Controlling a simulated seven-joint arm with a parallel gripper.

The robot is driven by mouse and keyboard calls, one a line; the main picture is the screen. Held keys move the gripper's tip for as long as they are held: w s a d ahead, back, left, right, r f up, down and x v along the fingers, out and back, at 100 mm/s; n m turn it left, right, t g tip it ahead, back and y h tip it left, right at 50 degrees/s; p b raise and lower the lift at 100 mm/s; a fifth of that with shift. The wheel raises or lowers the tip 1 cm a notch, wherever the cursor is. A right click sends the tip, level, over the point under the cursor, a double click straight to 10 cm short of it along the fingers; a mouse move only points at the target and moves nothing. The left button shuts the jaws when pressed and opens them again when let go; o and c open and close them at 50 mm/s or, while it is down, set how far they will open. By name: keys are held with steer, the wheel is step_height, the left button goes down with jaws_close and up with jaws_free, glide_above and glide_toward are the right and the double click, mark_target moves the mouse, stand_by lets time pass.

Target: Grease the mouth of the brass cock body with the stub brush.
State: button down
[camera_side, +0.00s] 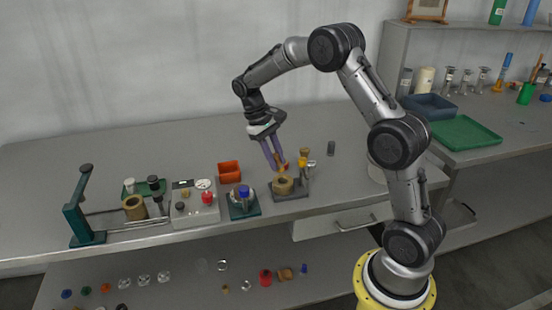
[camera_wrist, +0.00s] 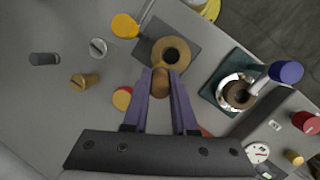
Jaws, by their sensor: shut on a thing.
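The brass cock body (camera_side: 284,187) stands on a dark grey base plate near the front of the bench. In the wrist view its round open mouth (camera_wrist: 171,54) faces up, with a dark hole in the middle. My gripper (camera_side: 274,167) points down just above and behind it. Its purple fingers are shut on the stub brush, whose brown end (camera_wrist: 160,84) shows between the fingertips. In the wrist view the brush end overlaps the near rim of the mouth. I cannot tell whether it touches.
A yellow-topped fitting (camera_wrist: 125,26) stands beside the body. A brass plug (camera_wrist: 85,81), a silver ring (camera_wrist: 98,47) and a dark cylinder (camera_wrist: 45,59) are nearby. An orange-red bin (camera_side: 229,172) and a blue-knobbed fixture (camera_side: 243,201) stand left.

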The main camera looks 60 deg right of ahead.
steer(key=shift+f, duration=0.75)
